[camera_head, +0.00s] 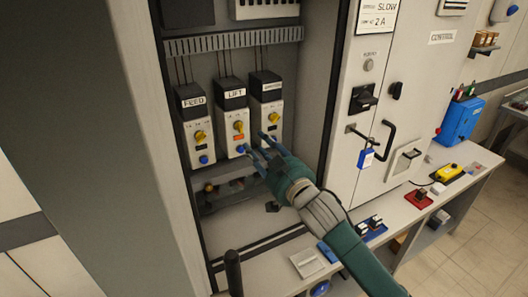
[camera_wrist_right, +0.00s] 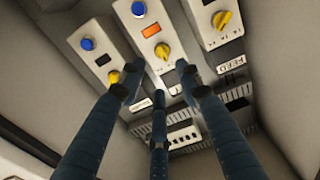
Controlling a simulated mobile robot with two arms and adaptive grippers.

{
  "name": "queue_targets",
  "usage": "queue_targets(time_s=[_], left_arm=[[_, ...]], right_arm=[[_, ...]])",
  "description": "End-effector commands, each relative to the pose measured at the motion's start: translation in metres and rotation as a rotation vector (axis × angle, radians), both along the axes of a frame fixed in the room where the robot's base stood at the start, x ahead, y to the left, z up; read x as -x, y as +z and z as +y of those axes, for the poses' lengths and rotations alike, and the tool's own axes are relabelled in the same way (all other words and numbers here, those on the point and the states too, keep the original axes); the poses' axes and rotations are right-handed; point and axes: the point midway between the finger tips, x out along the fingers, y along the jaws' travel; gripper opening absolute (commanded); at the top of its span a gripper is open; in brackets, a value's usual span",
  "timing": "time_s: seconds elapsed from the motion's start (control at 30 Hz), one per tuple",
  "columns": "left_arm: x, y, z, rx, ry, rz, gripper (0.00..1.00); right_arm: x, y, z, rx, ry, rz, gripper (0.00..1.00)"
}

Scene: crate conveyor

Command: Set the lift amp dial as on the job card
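The LIFT unit (camera_head: 236,103) is the middle of three units in the open cabinet. Its yellow dial (camera_head: 239,126) sits above an orange lit window and a blue button. In the right wrist view the yellow dial (camera_wrist_right: 162,50) appears inverted beside the orange window (camera_wrist_right: 152,31). A card (camera_head: 377,15) at the top reads "SLOW" and "2 A". My right gripper (camera_head: 257,145) is open, its fingers spread just in front of the LIFT unit's lower right. In the wrist view the dial lies beyond the fingertips, apparently untouched. The dial's exact setting is too small to read. My left gripper is out of view.
The FEED unit (camera_head: 194,115) stands left of LIFT, and another similar unit (camera_head: 266,110) stands close on the right. The cabinet's left wall (camera_head: 150,110) bounds the space. A black switch (camera_head: 364,98) and blue padlock (camera_head: 366,157) are on the panel at right.

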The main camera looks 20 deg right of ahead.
Motion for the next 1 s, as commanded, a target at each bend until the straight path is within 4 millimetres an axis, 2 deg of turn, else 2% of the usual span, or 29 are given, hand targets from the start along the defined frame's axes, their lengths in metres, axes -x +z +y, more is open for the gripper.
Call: queue_targets(time_s=[0.1,0.23,0.8,0.87,0.97,1.0], left_arm=[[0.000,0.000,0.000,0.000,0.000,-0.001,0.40],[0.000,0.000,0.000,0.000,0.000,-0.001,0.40],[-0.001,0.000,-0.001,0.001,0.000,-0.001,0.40],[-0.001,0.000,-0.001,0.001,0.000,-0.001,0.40],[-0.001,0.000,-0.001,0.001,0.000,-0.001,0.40],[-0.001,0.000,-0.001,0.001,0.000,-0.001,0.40]], right_arm=[[0.016,-0.001,-0.004,0.000,-0.001,0.001,0.34],[0.025,0.000,-0.005,0.001,-0.001,0.001,0.34],[0.028,-0.002,-0.006,0.001,-0.002,0.006,0.34],[0.031,-0.011,-0.006,0.004,-0.007,0.027,0.34],[0.046,-0.043,-0.007,0.018,-0.028,0.111,0.34],[0.056,-0.062,-0.008,0.026,-0.039,0.163,0.34]])
